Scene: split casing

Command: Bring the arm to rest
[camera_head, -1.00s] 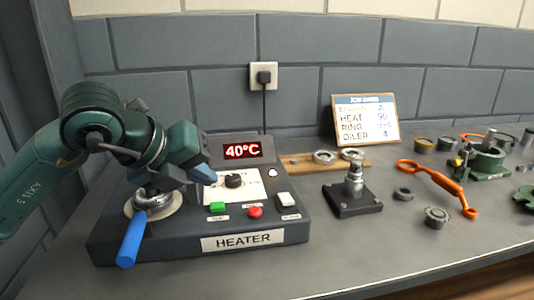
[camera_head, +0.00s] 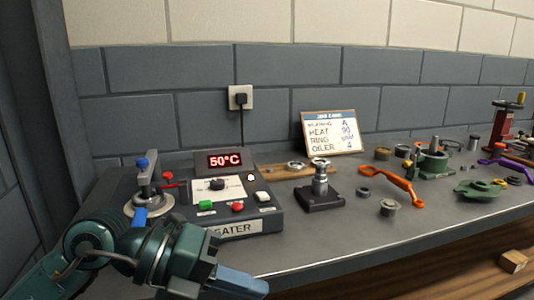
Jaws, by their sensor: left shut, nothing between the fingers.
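My left arm comes in at the lower left, and its left gripper (camera_head: 240,284) is low in front of the heater, at the bottom of the picture. Its fingers are together with nothing between them. My right gripper is not in view.
A post on a black base (camera_head: 320,192) stands right of the heater. An orange tool (camera_head: 404,184), loose rings (camera_head: 388,207) and a green fixture (camera_head: 434,160) lie farther right. A job card (camera_head: 330,132) leans at the wall. A wooden block (camera_head: 513,262) sits low at the right.

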